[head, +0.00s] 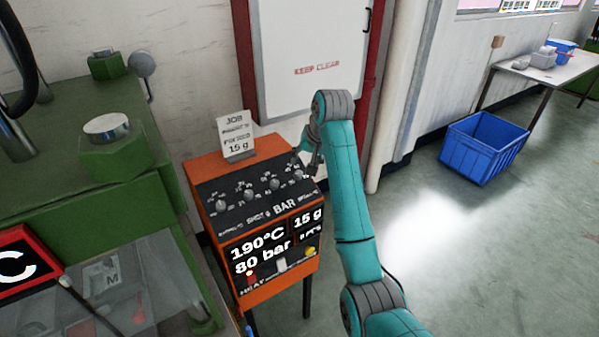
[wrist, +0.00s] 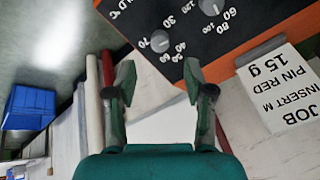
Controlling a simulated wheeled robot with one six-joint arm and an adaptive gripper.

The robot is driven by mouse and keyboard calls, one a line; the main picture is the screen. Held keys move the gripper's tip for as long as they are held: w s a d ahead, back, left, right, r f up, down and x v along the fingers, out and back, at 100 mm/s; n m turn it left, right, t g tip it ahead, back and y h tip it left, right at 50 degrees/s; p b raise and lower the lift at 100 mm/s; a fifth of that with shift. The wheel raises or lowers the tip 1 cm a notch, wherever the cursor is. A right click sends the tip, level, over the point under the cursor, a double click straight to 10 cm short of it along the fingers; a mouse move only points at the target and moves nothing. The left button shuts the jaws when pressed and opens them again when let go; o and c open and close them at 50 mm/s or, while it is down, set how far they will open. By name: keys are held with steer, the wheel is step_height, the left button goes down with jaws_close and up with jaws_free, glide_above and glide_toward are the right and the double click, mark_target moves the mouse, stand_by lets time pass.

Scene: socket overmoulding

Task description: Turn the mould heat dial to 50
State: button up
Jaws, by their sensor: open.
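The mould heat dial (wrist: 160,41) is a grey round knob on a black panel, with numbers from about 30 to 70 around it and a partly cut-off label ending in °C. In the head view it appears to be the rightmost knob (head: 297,175) on the orange machine's sloping panel. Its pointer setting is too small to read. My gripper (wrist: 160,78) is open and empty, its two fingers apart, with the dial showing just beyond and between the tips. In the head view my gripper (head: 312,158) hangs at the panel's right end, partly hidden by my arm.
Another knob (wrist: 210,6) sits beside the dial. A job card (head: 236,136) stands on the orange machine (head: 205,165), whose display (head: 262,255) reads 190°C, 80 bar, 15 g. A green machine (head: 60,155) stands left. A blue crate (head: 484,147) is on the floor right.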

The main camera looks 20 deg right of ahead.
mark_target(299, 173)
steer(key=x, duration=0.7)
steer(key=shift+w+a+f, duration=0.1)
steer(key=shift+w+f, duration=0.05)
steer(key=shift+f, duration=0.25)
jaws_close()
